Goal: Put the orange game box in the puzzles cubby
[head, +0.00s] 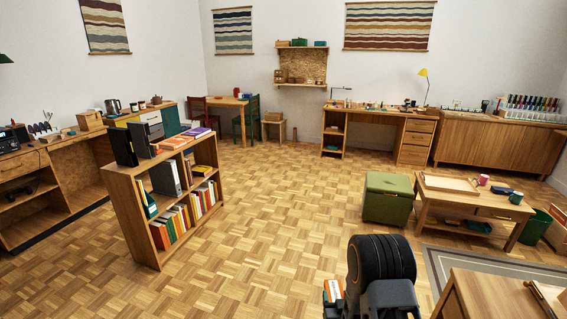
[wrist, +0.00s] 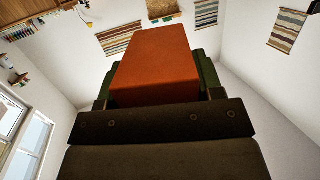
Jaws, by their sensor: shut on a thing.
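The orange game box (wrist: 155,62) is held in my gripper (wrist: 157,88) in the wrist view. Its broad orange face fills the space between the two dark green fingers, and its far end sticks out past them. In the head view my arm is at the bottom, and the fingers cannot be made out there. A low wooden bookcase (head: 128,212) with cubbies stands on the left in the head view. It holds upright books, binders and a few flat items. No cubby label can be read, so I cannot tell which is the puzzles cubby.
Parquet floor (head: 275,215) is clear between me and the bookcase. A green ottoman (head: 388,198) and a low wooden table (head: 450,197) stand to the right. A wooden surface (head: 480,297) is close at bottom right. A desk (head: 375,117) stands at the back wall.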

